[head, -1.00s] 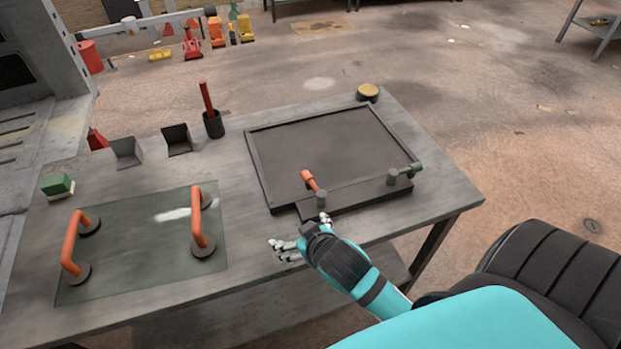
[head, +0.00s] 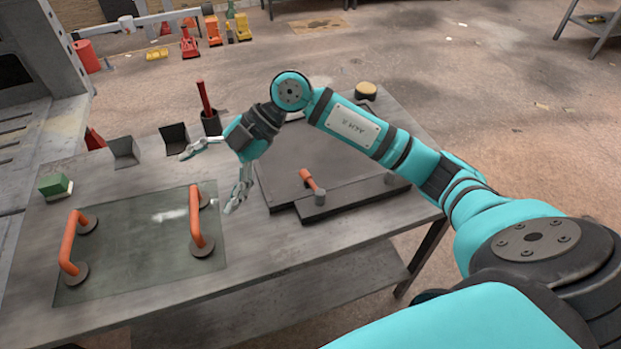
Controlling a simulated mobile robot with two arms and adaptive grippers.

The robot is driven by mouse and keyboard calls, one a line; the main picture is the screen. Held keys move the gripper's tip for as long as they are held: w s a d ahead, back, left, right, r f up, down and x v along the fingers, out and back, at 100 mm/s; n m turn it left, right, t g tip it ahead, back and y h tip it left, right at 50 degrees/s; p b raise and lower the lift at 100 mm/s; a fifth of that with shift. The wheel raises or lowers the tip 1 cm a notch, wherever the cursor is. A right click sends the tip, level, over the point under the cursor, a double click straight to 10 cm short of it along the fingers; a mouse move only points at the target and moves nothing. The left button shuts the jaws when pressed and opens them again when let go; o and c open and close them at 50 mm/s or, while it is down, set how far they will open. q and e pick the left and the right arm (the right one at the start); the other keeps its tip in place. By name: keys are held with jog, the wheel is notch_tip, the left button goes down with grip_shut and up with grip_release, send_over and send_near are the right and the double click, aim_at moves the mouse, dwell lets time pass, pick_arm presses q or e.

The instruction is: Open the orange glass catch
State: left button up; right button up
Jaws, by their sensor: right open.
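The orange catch (head: 308,180) is a short orange lever on a grey post at the front edge of the dark frame (head: 355,204). It points back and left, over the frame's inner area. My right gripper (head: 208,182) is open and empty, left of the frame, between it and the glass pane (head: 130,255). Its fingers are spread wide, and it is apart from the catch. The pane lies on the bench with two orange handles (head: 196,224). My right arm covers the frame's back and right parts, including most of the second catch. My left gripper is not in view.
The grey bench (head: 270,262) has clear room along its front. A black cup with a red-handled tool (head: 206,105), two dark angled holders (head: 124,150) and a green-and-white block (head: 56,186) stand towards the back left. A yellow-topped knob (head: 366,90) is at the back.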

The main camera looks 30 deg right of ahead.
jog(key=w+d+f+m+h, duration=0.1)
jog(key=w+d+m+h, duration=0.15)
jog(key=d+h, duration=0.65)
jog(key=m+g+h, duration=0.1)
jog(key=m, duration=0.3)
send_near(312, 182)
jog(key=f+p, duration=0.1)
jog(key=f, duration=0.2)
jog(key=f+p, duration=0.1)
jog(key=f, duration=0.5)
jog(key=shift+a+p, duration=0.3)
jog(key=shift+p, duration=0.1)
jog(key=shift+r, duration=0.15)
jog(key=c, duration=1.4)
jog(key=shift+c, duration=0.2)
